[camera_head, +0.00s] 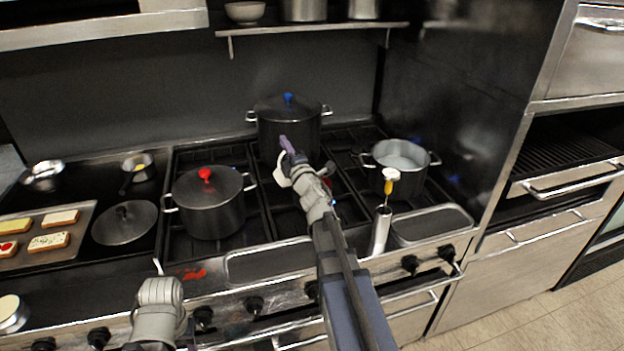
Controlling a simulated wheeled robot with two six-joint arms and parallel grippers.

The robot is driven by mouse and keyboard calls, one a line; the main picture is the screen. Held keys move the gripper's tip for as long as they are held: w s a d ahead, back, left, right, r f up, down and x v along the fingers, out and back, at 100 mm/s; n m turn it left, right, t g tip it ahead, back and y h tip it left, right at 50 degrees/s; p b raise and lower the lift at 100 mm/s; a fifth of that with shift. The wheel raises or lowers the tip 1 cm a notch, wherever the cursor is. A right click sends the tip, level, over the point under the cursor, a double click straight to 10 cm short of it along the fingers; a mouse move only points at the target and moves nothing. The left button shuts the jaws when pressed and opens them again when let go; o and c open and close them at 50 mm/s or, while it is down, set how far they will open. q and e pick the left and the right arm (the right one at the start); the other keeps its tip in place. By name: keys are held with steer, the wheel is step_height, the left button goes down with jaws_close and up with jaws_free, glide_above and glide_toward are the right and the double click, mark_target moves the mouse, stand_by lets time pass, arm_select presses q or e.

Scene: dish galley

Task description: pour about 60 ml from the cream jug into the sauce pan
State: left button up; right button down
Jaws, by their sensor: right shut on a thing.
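My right gripper (290,162) is over the middle of the stove, in front of the black pot with the blue knob. It is shut on a small white thing (281,177), which I take for the cream jug; the gripper hides most of it, so its tilt and contents are unclear. An open two-handled grey pan (400,155) with pale contents stands on the right rear burner, apart from the gripper; it may be the sauce pan. My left gripper (158,268) is low at the stove's front edge, its jaws too small to read.
A lidded pot with a red knob (208,202) and a lidded black pot (289,128) stand on the burners. A steel holder (380,230) with a yellow-and-white utensil stands near a steel tray (432,224). A shelf (312,29) hangs above. Bread slices lie on a tray at left.

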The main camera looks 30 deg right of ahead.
steer(key=shift+s+d+r+m+h+p, duration=0.1)
steer(key=shift+d+r+m+h+p, duration=0.35)
steer(key=shift+m, duration=0.45)
steer(key=shift+d, duration=0.2)
steer(key=shift+s+d+r+m+h+p, duration=0.2)
steer(key=shift+d+r+m, duration=0.1)
steer(key=shift+d+m, duration=0.5)
steer(key=shift+s+d+r+m+h+p, duration=0.15)
steer(key=shift+d+r+m, duration=0.15)
steer(key=shift+d+m, duration=0.5)
stand_by(1.0)
steer(key=a+n, duration=0.1)
steer(key=a+f+n+y+b, duration=0.1)
steer(key=a+n, duration=0.1)
steer(key=w+a+f+n+b, duration=0.1)
steer(key=n, duration=0.1)
steer(key=shift+a+f+y, duration=0.2)
steer(key=shift+a+y, duration=0.1)
steer(key=shift+r, duration=0.15)
